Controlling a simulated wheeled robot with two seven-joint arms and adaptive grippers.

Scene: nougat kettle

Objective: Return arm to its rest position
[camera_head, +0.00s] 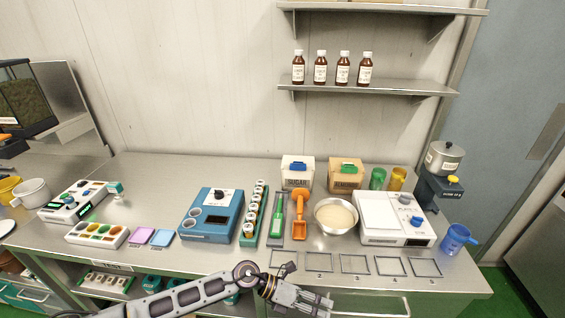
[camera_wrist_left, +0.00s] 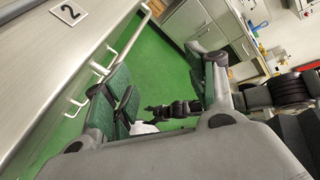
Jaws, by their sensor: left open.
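My left arm comes in from the left along the bottom of the head view. Its left gripper (camera_head: 318,302) is in front of the table's front edge, low in the picture. The left wrist view shows the two fingers of the left gripper (camera_wrist_left: 165,88) spread apart, with nothing held between them. Green floor (camera_wrist_left: 154,65) shows beyond the fingers. My right gripper does not show in the head view.
The steel table (camera_head: 145,272) carries a blue machine (camera_head: 226,232), a white machine (camera_head: 392,232), a bowl (camera_head: 336,217), an orange scoop (camera_head: 299,216) and a blue cup (camera_head: 457,238). Square frames (camera_head: 354,264) lie along the front edge. A cabinet handle (camera_wrist_left: 132,38) is near the left finger.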

